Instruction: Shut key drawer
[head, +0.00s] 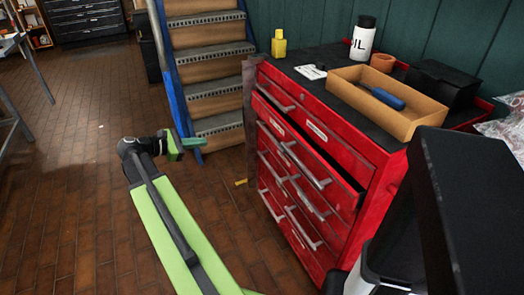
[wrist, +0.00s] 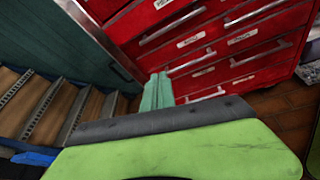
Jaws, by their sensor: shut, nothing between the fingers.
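The red tool chest (head: 345,150) stands right of centre in the head view, with several drawers. One upper drawer (head: 310,158) sticks out, with a dark gap above its front. Its label is too small to read, so I cannot tell whether it is the key drawer. My gripper (head: 194,142) is left of the chest, apart from it, in front of the stairs. In the wrist view its teal fingers (wrist: 157,92) are together and empty, with the red drawer fronts (wrist: 225,45) beyond them.
On the chest top are a cardboard tray (head: 410,125) with a blue-handled tool, a white bottle (head: 362,38), a yellow bottle (head: 278,44) and a black box (head: 442,82). Blue-railed stairs (head: 207,65) stand behind. A yellow object (head: 241,182) lies on the floor. Brick floor is clear at left.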

